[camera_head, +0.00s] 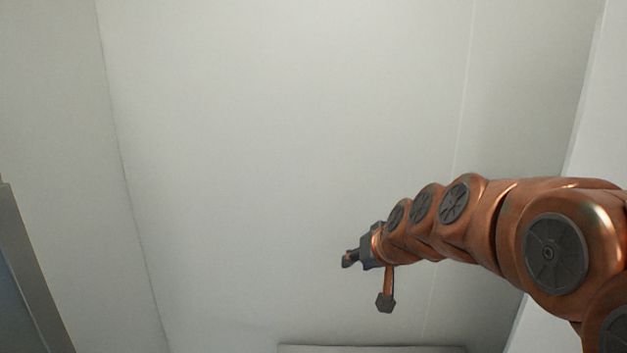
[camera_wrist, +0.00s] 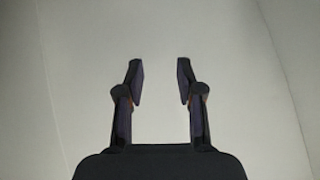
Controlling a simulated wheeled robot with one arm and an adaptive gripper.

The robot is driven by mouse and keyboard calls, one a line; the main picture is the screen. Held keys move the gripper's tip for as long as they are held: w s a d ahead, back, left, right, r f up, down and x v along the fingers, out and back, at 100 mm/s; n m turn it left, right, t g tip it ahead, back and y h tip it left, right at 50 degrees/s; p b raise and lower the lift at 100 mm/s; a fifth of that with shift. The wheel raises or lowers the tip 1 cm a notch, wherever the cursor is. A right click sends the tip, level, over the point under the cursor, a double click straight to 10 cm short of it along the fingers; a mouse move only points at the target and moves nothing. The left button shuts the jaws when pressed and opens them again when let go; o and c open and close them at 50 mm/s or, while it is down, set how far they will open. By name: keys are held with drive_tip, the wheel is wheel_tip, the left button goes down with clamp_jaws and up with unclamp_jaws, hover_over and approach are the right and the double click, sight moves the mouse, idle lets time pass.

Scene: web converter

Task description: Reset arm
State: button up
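My copper-coloured arm reaches in from the right edge of the head view, stretched toward the middle of the picture. My gripper (camera_head: 348,259) is small and dark at its end and points left. In the wrist view my gripper (camera_wrist: 160,82) shows two dark fingers with a clear gap between the tips. It is open, and nothing is between the fingers. Only pale, blank surface shows beyond them.
A plain pale wall (camera_head: 270,140) fills most of the head view. A grey-framed panel (camera_head: 30,275) stands at the left edge. A pale ledge or box top (camera_head: 370,349) shows at the bottom. No loose objects are in view around my gripper.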

drive_tip(key=s+d+f+g+h, duration=0.1)
drive_tip(key=s+d+f+g, duration=0.2)
drive_tip(key=s, duration=0.9)
drive_tip(key=s+d+f+g+h, duration=0.1)
drive_tip(key=s+f, duration=0.4)
drive_tip(key=s, duration=0.8)
drive_tip(key=s+d+f+g+h, duration=0.1)
drive_tip(key=s+d+f+g, duration=0.3)
drive_tip(key=s, duration=0.8)
drive_tip(key=shift+s+d+f+g+h, duration=0.2)
drive_tip(key=shift+d+f+g+h, duration=0.15)
drive_tip(key=shift+f+g, duration=0.45)
drive_tip(key=shift+d+r+m, duration=0.15)
drive_tip(key=shift+r+m, duration=0.05)
drive_tip(key=shift+m, duration=0.1)
